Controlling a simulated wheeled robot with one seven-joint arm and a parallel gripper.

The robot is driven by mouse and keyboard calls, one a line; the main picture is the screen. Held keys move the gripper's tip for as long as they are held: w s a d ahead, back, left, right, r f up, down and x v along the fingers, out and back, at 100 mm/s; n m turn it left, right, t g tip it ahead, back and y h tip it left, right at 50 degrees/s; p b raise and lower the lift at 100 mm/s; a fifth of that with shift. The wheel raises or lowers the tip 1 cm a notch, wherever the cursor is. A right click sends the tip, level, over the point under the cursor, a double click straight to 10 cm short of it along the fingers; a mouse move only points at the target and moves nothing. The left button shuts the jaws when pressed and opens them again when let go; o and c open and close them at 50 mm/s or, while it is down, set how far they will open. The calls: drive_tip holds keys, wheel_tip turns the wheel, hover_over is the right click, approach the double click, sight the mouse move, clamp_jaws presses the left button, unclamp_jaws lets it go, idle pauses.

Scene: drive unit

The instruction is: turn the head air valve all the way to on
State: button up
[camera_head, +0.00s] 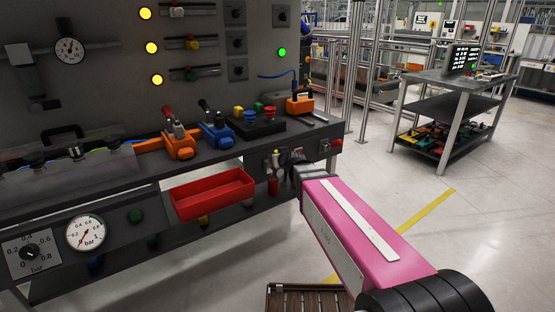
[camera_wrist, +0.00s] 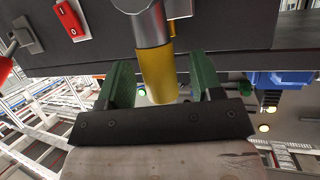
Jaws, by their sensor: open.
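A valve with a silver metal body (camera_wrist: 150,25) and a yellow lever (camera_wrist: 157,75) is on the dark bench front in the wrist view. It looks like the head air valve; no on or off marking shows on it. My gripper (camera_wrist: 160,82) is open, with one green finger on each side of the yellow lever. Gaps show between the lever and both fingers. In the head view my gripper (camera_head: 297,165) is at the right end of the bench front, and my arm partly hides the valve.
A red rocker switch (camera_wrist: 70,20) sits beside the valve. A red tray (camera_head: 212,193) hangs under the bench edge (camera_head: 240,138). Blue (camera_head: 215,137) and orange (camera_head: 178,147) clamps stand on top. A dark cart (camera_head: 450,82) is at the back right.

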drive_tip(key=v, duration=0.9)
idle(1.2)
